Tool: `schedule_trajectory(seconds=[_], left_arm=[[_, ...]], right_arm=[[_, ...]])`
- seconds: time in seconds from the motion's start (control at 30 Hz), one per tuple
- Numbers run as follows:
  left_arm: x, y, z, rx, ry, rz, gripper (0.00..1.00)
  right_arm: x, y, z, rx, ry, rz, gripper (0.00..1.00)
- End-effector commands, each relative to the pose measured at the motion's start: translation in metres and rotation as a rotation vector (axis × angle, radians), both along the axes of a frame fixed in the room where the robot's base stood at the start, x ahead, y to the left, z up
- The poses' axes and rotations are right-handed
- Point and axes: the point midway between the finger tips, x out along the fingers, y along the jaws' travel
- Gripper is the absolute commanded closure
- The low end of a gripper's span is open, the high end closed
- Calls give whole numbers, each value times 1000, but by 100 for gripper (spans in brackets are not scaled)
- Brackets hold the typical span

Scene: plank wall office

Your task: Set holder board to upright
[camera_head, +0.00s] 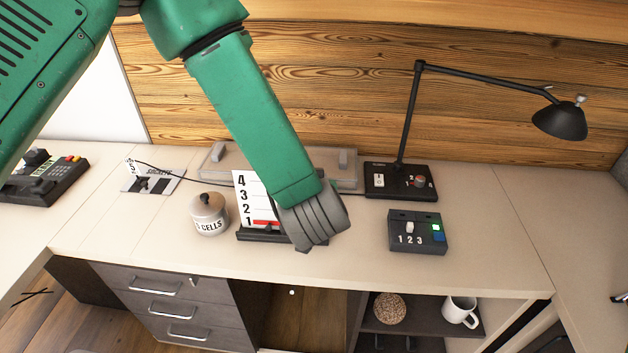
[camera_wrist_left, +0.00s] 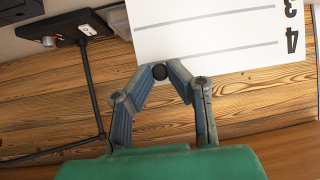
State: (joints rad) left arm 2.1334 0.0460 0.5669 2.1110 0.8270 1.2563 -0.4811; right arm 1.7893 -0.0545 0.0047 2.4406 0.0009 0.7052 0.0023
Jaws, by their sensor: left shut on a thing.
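The holder board (camera_head: 245,190) is a white panel numbered 4, 3, 2, 1 with a red marker near the 1, standing in a black base (camera_head: 262,235) on the desk. It looks close to upright, but its exact tilt is hard to tell. My left gripper (camera_head: 312,222) is at its right side and hides that part. In the wrist view the board (camera_wrist_left: 215,35) fills the upper right. There the fingertips of my left gripper (camera_wrist_left: 160,73) are shut on a small dark round knob at the board's edge. My right gripper is not in view.
A cells jar (camera_head: 208,215) stands left of the board and a switch box (camera_head: 417,232) stands to the right. A black desk lamp (camera_head: 400,182) and a grey case (camera_head: 225,162) are behind. The desk front right is clear.

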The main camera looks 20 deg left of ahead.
Motion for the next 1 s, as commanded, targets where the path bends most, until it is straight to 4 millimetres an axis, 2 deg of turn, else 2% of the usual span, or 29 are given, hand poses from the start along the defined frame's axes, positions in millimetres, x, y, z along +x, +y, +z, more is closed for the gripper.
schedule_trajectory(seconds=[0.03,0.53,0.57,0.6,1.0], left_arm=[[-5,-1,-6,-1,19,-2,100],[-8,0,-10,-2,28,-1,100],[-8,0,-10,-2,28,-1,77],[-7,0,-10,-1,27,-1,64],[-10,-2,-2,-2,13,-1,64]], right_arm=[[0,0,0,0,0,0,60],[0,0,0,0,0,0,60],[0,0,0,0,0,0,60],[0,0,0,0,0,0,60],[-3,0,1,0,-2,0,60]])
